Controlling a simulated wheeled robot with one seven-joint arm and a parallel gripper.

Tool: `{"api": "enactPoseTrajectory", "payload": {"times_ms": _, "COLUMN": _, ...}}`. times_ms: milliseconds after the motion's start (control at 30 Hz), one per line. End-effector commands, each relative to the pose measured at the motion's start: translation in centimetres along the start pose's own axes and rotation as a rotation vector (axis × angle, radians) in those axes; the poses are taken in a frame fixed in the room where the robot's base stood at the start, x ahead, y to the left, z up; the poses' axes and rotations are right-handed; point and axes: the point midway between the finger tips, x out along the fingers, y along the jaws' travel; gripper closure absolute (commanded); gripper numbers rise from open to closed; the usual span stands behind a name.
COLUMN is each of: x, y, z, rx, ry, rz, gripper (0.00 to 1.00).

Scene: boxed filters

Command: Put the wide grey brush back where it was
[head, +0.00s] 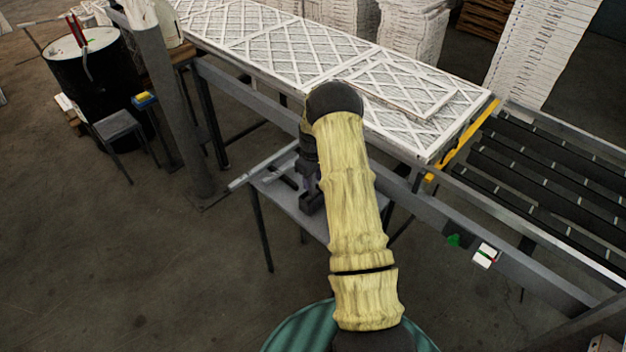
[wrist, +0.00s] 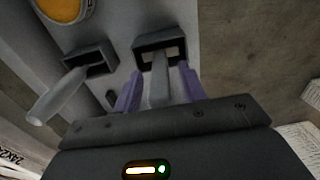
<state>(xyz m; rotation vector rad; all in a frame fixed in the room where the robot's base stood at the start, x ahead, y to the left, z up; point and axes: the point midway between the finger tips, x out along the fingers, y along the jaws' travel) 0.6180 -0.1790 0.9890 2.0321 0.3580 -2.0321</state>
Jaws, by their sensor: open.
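In the wrist view my gripper (wrist: 160,85) is open. Its two purple fingers stand on either side of the grey handle of a brush-like tool (wrist: 157,88), which has a wide, dark-rimmed, box-like head. I cannot tell whether the fingers touch the handle. A second, similar grey tool (wrist: 90,60) with a rounded handle lies to the left of the fingers. Both are on a grey surface. In the head view my gripper (head: 311,198) is low over a small grey table (head: 318,226), and a dark item lies on the table to its left. Which tool is the wide grey brush is unclear.
A yellow round thing (wrist: 62,8) is at the top left of the wrist view. Behind the small table runs a conveyor frame (head: 240,92) with white filters (head: 290,50) on it. A stool (head: 118,125) and a dark drum (head: 95,75) stand at left. The floor at lower left is clear.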

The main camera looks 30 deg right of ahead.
Motion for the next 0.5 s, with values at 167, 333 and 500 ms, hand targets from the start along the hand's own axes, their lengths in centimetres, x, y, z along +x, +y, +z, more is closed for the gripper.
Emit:
{"api": "enactPoseTrajectory", "payload": {"times_ms": 167, "x": -2.1, "y": 0.1, "z": -0.1, "rx": 0.000, "ry": 0.004, "rz": 0.003, "gripper": 0.59}}
{"api": "enactPoseTrajectory", "payload": {"times_ms": 333, "x": -5.2, "y": 0.1, "z": -0.1, "rx": 0.001, "ry": 0.004, "rz": 0.003, "gripper": 0.59}}
{"api": "enactPoseTrajectory", "payload": {"times_ms": 500, "x": -8.5, "y": 0.1, "z": -0.1, "rx": 0.001, "ry": 0.004, "rz": 0.003, "gripper": 0.59}}
